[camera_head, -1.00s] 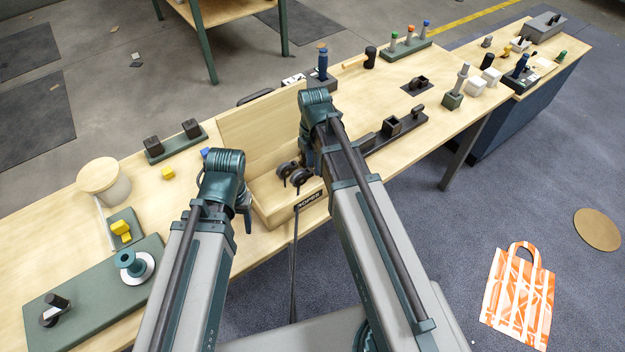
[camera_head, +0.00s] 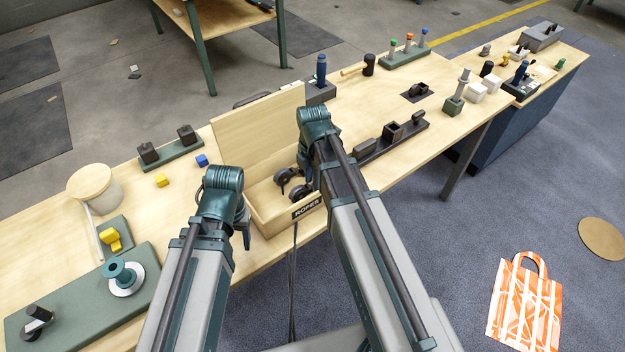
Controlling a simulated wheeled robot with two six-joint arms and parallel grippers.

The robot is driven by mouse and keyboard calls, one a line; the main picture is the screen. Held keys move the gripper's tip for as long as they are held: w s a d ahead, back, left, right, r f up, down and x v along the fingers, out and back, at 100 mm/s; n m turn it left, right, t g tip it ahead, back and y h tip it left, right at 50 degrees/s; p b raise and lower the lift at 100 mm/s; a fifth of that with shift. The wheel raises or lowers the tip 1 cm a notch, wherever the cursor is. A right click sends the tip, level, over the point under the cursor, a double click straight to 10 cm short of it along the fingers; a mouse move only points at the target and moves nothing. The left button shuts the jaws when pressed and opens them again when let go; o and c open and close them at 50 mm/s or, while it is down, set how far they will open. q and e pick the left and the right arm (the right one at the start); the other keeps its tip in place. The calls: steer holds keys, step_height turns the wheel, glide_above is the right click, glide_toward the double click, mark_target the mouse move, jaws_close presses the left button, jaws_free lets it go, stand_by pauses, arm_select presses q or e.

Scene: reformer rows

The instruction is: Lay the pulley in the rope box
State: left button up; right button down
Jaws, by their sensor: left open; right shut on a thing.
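The rope box (camera_head: 271,223) is a pale wooden box with a dark ROPES label on its front. Its lid (camera_head: 258,122) stands open at the back. A dark pulley with round wheels (camera_head: 299,192) shows at the box's right end, inside its outline. A similar dark round part (camera_head: 284,177) shows just behind it; I cannot tell if they are one piece. My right gripper (camera_head: 309,187) is shut on the pulley, its fingers mostly hidden by my arm. I cannot tell whether the pulley touches the box floor. My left gripper (camera_head: 246,235) is open and empty at the box's left end.
A dark rail with blocks (camera_head: 392,137) lies right of the box.

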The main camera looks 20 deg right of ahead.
arm_select(q)
steer(key=shift+f, duration=0.1)
arm_select(e)
steer(key=c, duration=0.6)
jaws_free()
arm_select(q)
step_height(320, 180, up, 12)
steer(key=p, duration=1.2)
steer(key=shift+r, duration=0.2)
arm_select(e)
step_height(320, 180, up, 12)
steer(key=shift+r, duration=0.15)
steer(key=shift+a, duration=0.1)
steer(key=shift+s+a+m+h, duration=0.2)
steer(key=shift+s+a+m, duration=1.95)
steer(key=shift+m, duration=0.9)
steer(key=shift+s+a+m+h, duration=0.2)
steer(key=shift+s+a+m, duration=1.5)
steer(key=shift+s+m, duration=1)
steer(key=shift+s+a+m+h, duration=0.2)
steer(key=shift+s+a+m, duration=1.8)
steer(key=shift+m, duration=1.35)
